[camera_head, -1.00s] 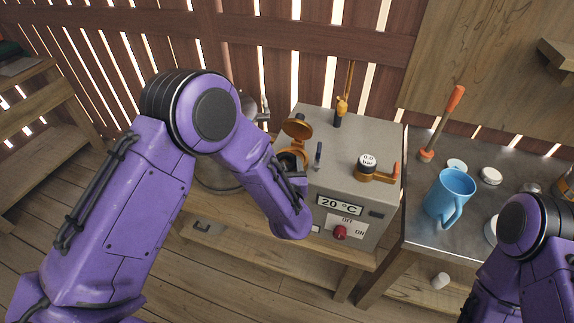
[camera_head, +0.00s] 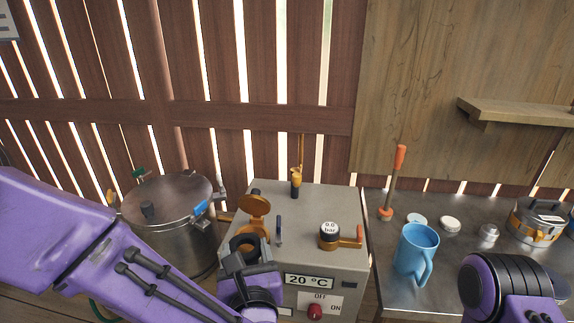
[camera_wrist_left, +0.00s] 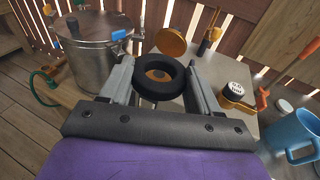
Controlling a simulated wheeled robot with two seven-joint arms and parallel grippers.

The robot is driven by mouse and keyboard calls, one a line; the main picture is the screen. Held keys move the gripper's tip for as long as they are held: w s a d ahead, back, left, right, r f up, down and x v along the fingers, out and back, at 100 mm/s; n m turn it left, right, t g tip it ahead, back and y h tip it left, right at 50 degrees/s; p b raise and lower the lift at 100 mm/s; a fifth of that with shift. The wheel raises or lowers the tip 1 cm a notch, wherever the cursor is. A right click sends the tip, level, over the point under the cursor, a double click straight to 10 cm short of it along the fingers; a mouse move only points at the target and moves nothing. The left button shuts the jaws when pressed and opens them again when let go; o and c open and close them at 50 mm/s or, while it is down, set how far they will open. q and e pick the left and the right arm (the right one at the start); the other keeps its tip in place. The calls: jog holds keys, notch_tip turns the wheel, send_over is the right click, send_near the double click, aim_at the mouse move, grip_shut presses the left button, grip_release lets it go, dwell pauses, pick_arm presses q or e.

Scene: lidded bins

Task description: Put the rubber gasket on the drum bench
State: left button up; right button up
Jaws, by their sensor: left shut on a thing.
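The rubber gasket is a black ring (camera_wrist_left: 160,80) between the fingers of my left gripper (camera_wrist_left: 158,84) in the left wrist view. The gripper is shut on it, with an orange part visible through its hole. In the head view my left gripper (camera_head: 247,250) is at the front left of the grey machine, just below its raised orange lid (camera_head: 254,207). The gasket shows there as a dark ring (camera_head: 244,241). A steel drum (camera_head: 170,232) stands left of the machine; I cannot tell which surface is the drum bench. My right gripper is out of view.
The grey machine (camera_head: 340,208) carries a gauge (camera_head: 330,229), a small lever and a red knob (camera_head: 314,311). The right metal table (camera_head: 385,225) holds a blue mug (camera_head: 414,250), an orange-handled tool (camera_head: 397,180), pale discs and an orange-and-steel lidded pot (camera_head: 537,222).

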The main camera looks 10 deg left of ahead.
aim_at(248, 239)
pick_arm(q)
jog(key=shift+w+d+r+m+t+h, duration=0.15)
jog(key=shift+w+d+r+m+h, duration=0.25)
jog(key=shift+w+h, duration=0.2)
jog(key=shift+w+d+r+m+t+h, duration=0.15)
jog(key=shift+w+d+r+m+h, duration=0.2)
jog(key=shift+w+h, duration=0.25)
jog(key=w+a+f+m+h, duration=0.2)
jog(key=w+f, duration=0.1)
jog(key=shift+a+f+h, duration=0.2)
jog(key=shift+a+h, duration=0.05)
jog(key=shift+h, duration=0.05)
jog(key=s+a+f, duration=0.1)
jog(key=a+f, duration=0.6)
jog(key=f, duration=0.4)
jog(key=shift+f, duration=0.2)
jog(key=shift+s, duration=0.15)
